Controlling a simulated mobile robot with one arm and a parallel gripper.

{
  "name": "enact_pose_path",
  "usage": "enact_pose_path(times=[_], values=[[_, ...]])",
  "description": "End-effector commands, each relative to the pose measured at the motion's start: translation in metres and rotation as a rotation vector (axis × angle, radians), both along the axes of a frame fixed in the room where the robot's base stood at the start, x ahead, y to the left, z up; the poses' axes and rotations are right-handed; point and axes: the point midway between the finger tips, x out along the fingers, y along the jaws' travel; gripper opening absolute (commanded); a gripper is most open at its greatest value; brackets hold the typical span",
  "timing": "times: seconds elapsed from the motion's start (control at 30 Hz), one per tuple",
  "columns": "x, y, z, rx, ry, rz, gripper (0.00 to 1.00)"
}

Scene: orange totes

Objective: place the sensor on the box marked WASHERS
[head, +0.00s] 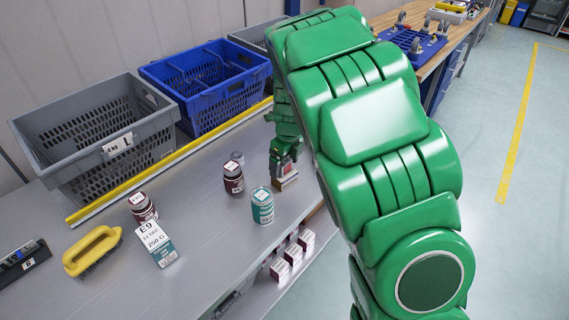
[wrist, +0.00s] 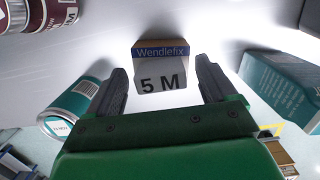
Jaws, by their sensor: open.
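My gripper (wrist: 163,90) is open, its two dark fingers on either side of a small box marked "Wendlefix 5 M" (wrist: 160,55). That box lies just beyond the fingertips, apart from them as far as I can tell. In the head view my gripper (head: 286,158) points down at the far end of the metal bench, over a small brown-and-white box (head: 287,183). A teal box (wrist: 283,82) shows at the right of the wrist view, its lettering unreadable. I cannot make out the word WASHERS anywhere, nor pick out the sensor.
A teal can (head: 262,206) and two maroon jars (head: 233,178) (head: 143,208) stand nearby. Grey (head: 95,140) and blue (head: 205,90) crates line the back. Small boxes (head: 293,254) sit on a lower shelf.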

Motion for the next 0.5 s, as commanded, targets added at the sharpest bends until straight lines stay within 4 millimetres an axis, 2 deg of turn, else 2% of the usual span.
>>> enact_pose_path(times=[0.17,0.5], values=[[-0.001,-0.002,0.022,0.000,-0.004,0.000,0.85],[-0.006,-0.008,0.084,0.000,-0.003,-0.001,0.85]])
